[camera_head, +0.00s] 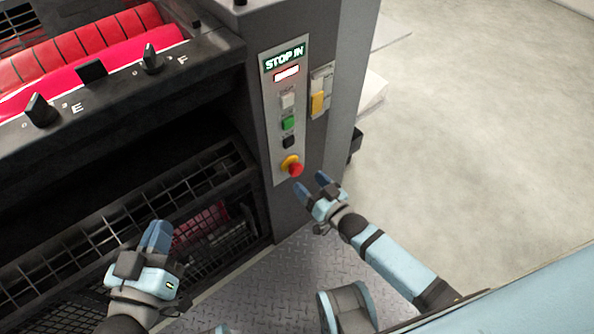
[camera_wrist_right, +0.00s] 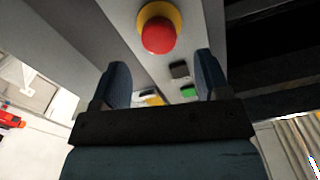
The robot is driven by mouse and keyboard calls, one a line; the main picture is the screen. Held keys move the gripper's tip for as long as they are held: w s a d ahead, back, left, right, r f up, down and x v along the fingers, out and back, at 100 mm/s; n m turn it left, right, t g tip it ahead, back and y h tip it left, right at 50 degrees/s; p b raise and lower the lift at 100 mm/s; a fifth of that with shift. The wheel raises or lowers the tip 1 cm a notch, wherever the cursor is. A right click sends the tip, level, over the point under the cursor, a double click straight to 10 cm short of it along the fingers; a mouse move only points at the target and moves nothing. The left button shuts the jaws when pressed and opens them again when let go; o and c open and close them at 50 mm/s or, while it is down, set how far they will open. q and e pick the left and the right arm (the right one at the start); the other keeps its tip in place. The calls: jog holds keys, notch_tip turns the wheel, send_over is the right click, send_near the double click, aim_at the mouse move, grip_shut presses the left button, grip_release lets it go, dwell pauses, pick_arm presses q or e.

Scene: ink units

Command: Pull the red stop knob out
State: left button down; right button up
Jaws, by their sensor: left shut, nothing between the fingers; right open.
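The red stop knob (camera_head: 296,169) sits on a yellow collar at the bottom of the light control panel (camera_head: 271,110) on the machine's side column. A green sign above reads "STOP IN". My right gripper (camera_head: 311,182) is open and empty, just to the right of and below the knob, apart from it. In the right wrist view the knob (camera_wrist_right: 159,36) is at the top centre, beyond and above the two spread fingers (camera_wrist_right: 160,82). My left gripper (camera_head: 157,235) is shut and empty, low on the left in front of the machine's grille.
Above the knob are a dark button (camera_head: 289,142), a green button (camera_head: 288,123) and a pale button (camera_head: 288,101). A yellow switch (camera_head: 317,103) is beside the panel. Black knobs (camera_head: 40,110) and red rollers (camera_head: 85,55) are at upper left. The floor at right is open.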

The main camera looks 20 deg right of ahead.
aim_at(298, 171)
jog(key=b+x, duration=0.1)
jog(key=x, duration=0.3)
jog(key=shift+w+a+f, duration=0.1)
jog(key=shift+w, duration=0.25)
jog(key=shift+x, duration=0.75)
pick_arm(q)
jog(key=r, duration=0.1)
jog(key=d+r+t+h, duration=0.1)
jog(key=r, duration=0.1)
jog(key=shift+s+r, duration=0.15)
pick_arm(e)
jog(key=shift+c, duration=0.2)
